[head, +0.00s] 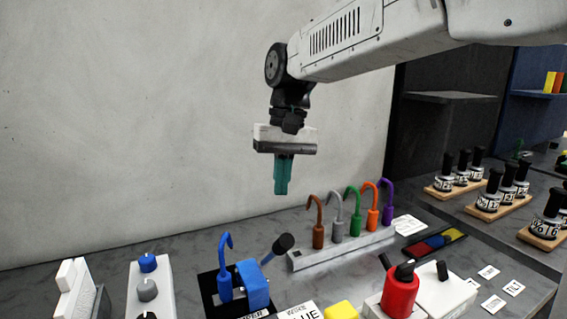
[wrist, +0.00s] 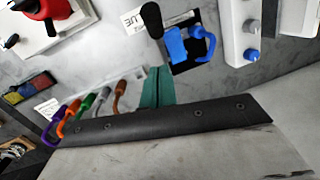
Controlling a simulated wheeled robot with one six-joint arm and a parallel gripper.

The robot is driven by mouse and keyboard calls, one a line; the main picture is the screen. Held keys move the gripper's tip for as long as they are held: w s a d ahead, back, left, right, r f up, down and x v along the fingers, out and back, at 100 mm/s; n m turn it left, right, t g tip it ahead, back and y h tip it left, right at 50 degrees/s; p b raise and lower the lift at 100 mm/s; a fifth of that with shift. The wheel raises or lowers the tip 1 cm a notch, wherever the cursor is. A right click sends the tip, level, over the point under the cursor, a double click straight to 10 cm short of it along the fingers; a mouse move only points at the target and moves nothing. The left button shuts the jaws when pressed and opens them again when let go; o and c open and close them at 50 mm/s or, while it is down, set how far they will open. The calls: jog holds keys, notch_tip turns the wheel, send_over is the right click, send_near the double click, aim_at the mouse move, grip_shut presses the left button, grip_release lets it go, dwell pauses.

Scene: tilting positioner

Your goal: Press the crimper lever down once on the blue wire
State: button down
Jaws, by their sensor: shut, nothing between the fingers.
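The crimper has a blue body (head: 257,287) on a black base, and it also shows in the wrist view (wrist: 176,47). Its lever ends in a dark knob (head: 284,243) that stands tilted up to the right of the body; the knob is at the top of the wrist view (wrist: 152,20). The blue wire (head: 225,268), with a hooked top, stands upright at the crimper's left side and shows beside it in the wrist view (wrist: 205,46). My gripper (head: 282,190) has teal fingers, shut and empty, in the air above the crimper, apart from it; the fingers show in the wrist view (wrist: 157,75).
A rack (head: 340,249) holds several coloured hooked wires behind and right of the crimper. A white block with knobs (head: 148,288) stands left. A red object (head: 400,291) and yellow block (head: 341,311) are at the front. Bottles on wooden trays (head: 460,185) stand far right.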

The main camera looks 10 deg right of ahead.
aim_at(274, 253)
jog(key=s+f, duration=0.1)
jog(key=f, duration=0.2)
jog(key=s+f, duration=0.1)
jog(key=f, duration=0.1)
jog(key=shift+s+a+f, duration=0.1)
jog(key=shift+s+a, duration=0.15)
jog(key=shift+s, duration=0.05)
jog(key=shift+s+f, duration=0.45)
